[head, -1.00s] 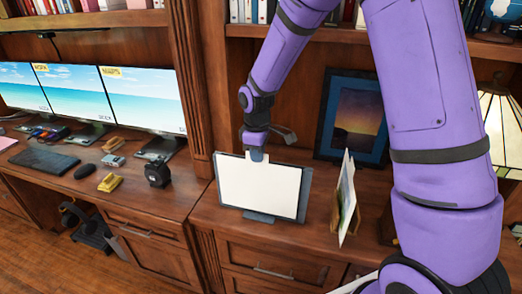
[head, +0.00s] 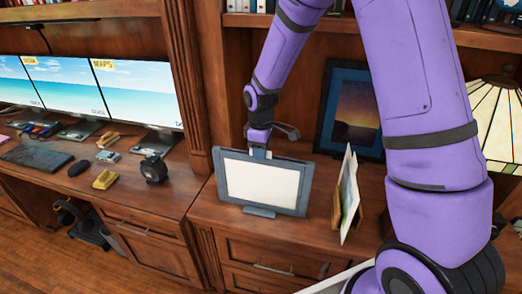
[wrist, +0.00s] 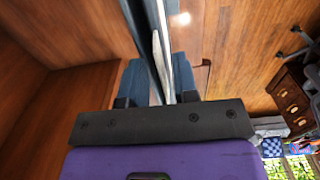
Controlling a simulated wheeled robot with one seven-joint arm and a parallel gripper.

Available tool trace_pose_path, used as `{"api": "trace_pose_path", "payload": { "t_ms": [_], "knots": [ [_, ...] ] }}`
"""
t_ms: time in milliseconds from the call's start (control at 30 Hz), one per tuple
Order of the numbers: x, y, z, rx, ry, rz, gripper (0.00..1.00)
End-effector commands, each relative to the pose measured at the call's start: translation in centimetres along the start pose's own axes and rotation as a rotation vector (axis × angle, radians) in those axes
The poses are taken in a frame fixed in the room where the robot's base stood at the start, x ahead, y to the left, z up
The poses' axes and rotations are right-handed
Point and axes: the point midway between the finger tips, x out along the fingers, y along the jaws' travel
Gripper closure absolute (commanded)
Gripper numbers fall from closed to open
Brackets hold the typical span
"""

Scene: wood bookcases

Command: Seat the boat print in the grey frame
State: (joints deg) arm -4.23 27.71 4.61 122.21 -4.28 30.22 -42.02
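The grey frame (head: 297,205) stands upright on the right-hand counter, tilted slightly back on its foot. A pale panel, which I take to be the boat print (head: 262,180), sits within its border; no boat shows on its plain white face. A small pale tab rises at the top middle. My gripper (head: 259,152) is at the frame's top edge, at this tab. In the wrist view, my gripper's blue fingers (wrist: 160,82) are close together with the print's pale edge (wrist: 157,50) between them. I cannot see how deep the print sits.
A wooden holder (head: 337,212) with upright picture cards (head: 349,195) stands just right of the frame. A dark blue framed sunset picture (head: 352,112) leans behind. A stained-glass lamp (head: 497,125) is at far right. The left desk holds monitors (head: 130,90) and a tape dispenser (head: 153,170).

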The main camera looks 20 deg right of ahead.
Motion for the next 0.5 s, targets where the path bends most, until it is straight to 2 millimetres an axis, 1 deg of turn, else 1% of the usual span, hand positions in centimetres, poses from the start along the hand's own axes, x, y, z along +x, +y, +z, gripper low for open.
{"api": "trace_pose_path", "payload": {
  "t_ms": [167,267,367,500],
  "knots": [
    [-0.2,0.0,0.0,0.000,0.001,0.000,0.72],
    [-1.1,0.0,0.0,0.000,0.001,0.001,0.72],
    [-2.6,0.1,0.0,0.001,0.002,0.002,0.72],
    [-5.5,0.1,0.0,0.001,0.003,0.004,0.72]
  ]
}}
